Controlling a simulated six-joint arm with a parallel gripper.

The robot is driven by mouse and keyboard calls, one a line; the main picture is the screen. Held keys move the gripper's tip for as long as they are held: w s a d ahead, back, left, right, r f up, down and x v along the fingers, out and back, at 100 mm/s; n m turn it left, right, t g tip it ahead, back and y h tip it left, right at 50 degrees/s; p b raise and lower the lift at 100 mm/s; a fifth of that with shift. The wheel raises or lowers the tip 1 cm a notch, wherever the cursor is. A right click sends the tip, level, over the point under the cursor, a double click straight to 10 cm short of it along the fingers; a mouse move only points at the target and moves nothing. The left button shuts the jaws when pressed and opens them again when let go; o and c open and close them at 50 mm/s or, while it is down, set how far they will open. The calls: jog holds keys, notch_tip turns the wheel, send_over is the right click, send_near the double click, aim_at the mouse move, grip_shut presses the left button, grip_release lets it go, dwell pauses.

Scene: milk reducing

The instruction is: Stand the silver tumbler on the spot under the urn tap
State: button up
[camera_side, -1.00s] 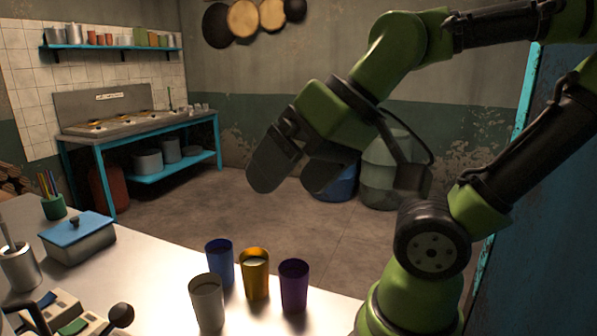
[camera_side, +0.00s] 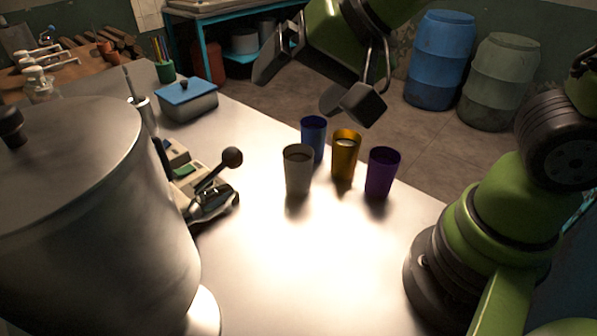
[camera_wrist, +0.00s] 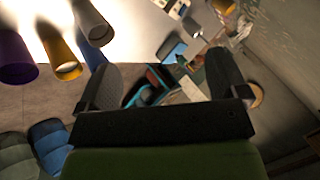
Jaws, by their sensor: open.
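The silver tumbler (camera_side: 298,172) stands upright on the table, at the left front of a cluster with a blue tumbler (camera_side: 314,138), a gold one (camera_side: 345,158) and a purple one (camera_side: 381,174). The silver tumbler also shows in the wrist view (camera_wrist: 92,22), at upper left. My gripper (camera_side: 296,90) is open and empty, above and behind the tumblers in the side view; its spread fingers show in the wrist view (camera_wrist: 165,60). The big metal urn (camera_side: 95,200) fills the left of the side view. A metal tap (camera_side: 210,203) with a black-knobbed lever juts out beside it. The spot beneath is hidden.
A blue-lidded box (camera_side: 188,100), a green pencil cup (camera_side: 164,72) and a metal pot (camera_side: 144,112) stand farther back. A device with green keys (camera_side: 185,170) lies behind the tap. The table (camera_side: 290,265) is bare in front of the tumblers.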

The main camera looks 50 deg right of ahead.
notch_tip(320, 180, down, 9)
jog(key=w+m+h, duration=0.2)
jog(key=h, duration=0.2)
jog(key=n+t+h, duration=0.2)
jog(key=t+h, duration=0.1)
jog(key=h, duration=0.3)
send_near(294, 151)
jog(key=shift+t, duration=0.3)
jog(key=x, duration=0.7)
jog(key=shift+d+f, duration=0.25)
jog(key=shift+f, duration=0.05)
jog(key=c, duration=1.1)
